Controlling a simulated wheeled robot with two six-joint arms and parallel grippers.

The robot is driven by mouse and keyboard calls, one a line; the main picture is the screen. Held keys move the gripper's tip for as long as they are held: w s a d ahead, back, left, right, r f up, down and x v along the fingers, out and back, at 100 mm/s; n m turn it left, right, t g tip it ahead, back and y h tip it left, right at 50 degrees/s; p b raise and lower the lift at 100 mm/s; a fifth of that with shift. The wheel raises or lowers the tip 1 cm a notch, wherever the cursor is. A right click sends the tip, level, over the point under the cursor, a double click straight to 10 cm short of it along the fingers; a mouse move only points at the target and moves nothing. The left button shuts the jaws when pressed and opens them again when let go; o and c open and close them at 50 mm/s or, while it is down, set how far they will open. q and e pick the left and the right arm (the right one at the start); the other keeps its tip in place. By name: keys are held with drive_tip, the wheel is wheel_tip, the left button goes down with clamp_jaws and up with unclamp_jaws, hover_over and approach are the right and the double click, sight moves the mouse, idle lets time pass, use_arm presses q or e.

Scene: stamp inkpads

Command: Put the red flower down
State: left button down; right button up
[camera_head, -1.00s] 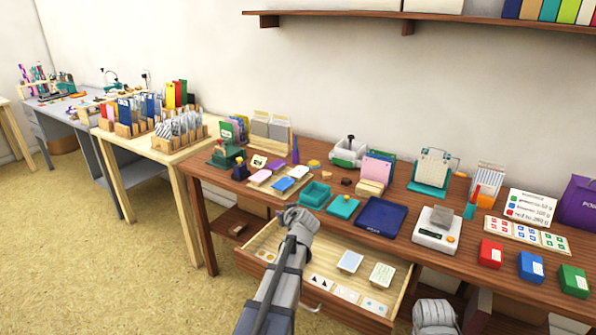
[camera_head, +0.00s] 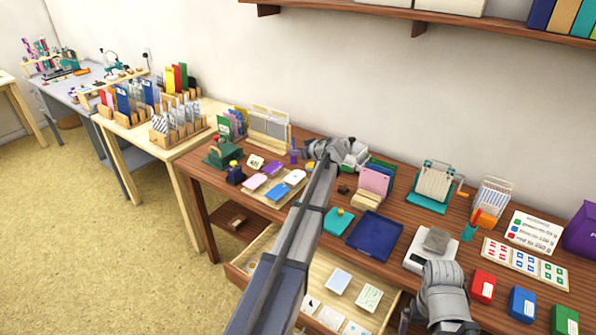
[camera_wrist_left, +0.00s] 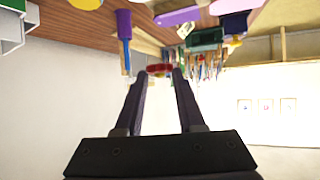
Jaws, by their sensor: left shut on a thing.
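In the left wrist view, a small red thing (camera_wrist_left: 158,69), which I take for the red flower, sits between the fingertips of my left gripper (camera_wrist_left: 160,73). The gripper is shut on it, and only a thin red edge shows. In the head view my left gripper (camera_head: 322,150) is over the back of the wooden desk, beside a purple upright item (camera_head: 293,157). The red flower cannot be made out there. My right gripper (camera_head: 445,292) is at the front edge, below the scale; its fingers are hidden.
A board (camera_head: 265,193) with colored pads lies left of my left arm. A teal pad (camera_head: 338,222) and a dark blue tray (camera_head: 374,236) lie to its right. A scale (camera_head: 428,251) stands further right. An open drawer (camera_head: 318,275) sticks out in front.

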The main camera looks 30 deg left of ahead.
sight(298, 179)
use_arm(q)
drive_tip(key=shift+f+b, duration=5.15)
drive_tip(key=shift+f, duration=0.05)
drive_tip(key=shift+r, duration=0.1)
drive_tip(key=shift+r, duration=0.1)
drive_tip(key=shift+s+f, duration=0.1)
drive_tip(key=shift+f, duration=0.2)
drive_tip(key=c, duration=0.5)
unclamp_jaws()
drive_tip(key=shift+s+d+b, duration=0.1)
drive_tip(key=shift+s+b, duration=0.05)
drive_tip(key=shift+b, duration=0.15)
drive_tip(key=shift+c, duration=0.2)
